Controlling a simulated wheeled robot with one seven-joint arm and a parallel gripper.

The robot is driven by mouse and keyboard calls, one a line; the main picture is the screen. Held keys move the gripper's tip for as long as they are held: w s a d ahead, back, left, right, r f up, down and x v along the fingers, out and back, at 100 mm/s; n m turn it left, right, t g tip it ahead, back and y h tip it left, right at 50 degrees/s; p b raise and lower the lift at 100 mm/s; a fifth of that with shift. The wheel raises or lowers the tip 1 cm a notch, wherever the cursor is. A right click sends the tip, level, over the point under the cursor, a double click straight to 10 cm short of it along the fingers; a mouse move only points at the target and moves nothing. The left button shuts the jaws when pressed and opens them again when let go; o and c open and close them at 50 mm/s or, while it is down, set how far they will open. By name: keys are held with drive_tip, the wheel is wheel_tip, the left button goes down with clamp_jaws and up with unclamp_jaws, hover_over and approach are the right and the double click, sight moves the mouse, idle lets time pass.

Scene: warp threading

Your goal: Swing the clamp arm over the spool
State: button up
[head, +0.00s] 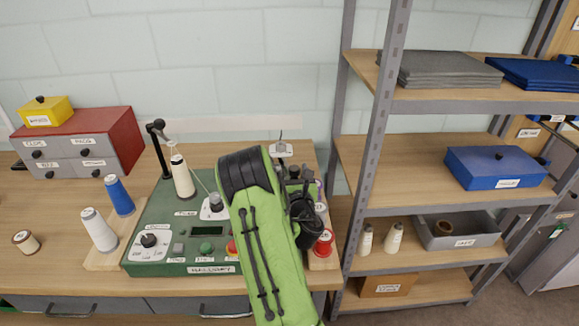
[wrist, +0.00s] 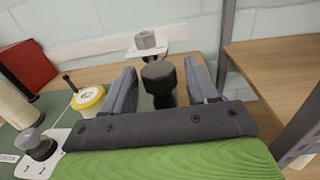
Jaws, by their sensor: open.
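My gripper (wrist: 160,90) is open in the wrist view, with one finger on each side of a black knob (wrist: 158,74) on a dark stem. I cannot tell whether the fingers touch it. The knob may be the clamp arm's handle; no arm joined to it is clearly visible. A yellow-rimmed spool (wrist: 89,98) stands to the left of the fingers, with a thin dark rod just behind it. In the head view my green arm covers this spool and much of the right part of the green machine (head: 160,215).
A cream cone (head: 182,177) stands by a black post (head: 160,150) at the machine's left. A grey knob on a white plate (wrist: 148,42) is beyond the fingers. A red spool (head: 324,243) sits at the right. A shelf rack (head: 372,140) stands close on the right.

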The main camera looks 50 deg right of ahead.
drive_tip(key=shift+s, duration=0.15)
clamp_jaws()
drive_tip(key=shift+a, duration=0.1)
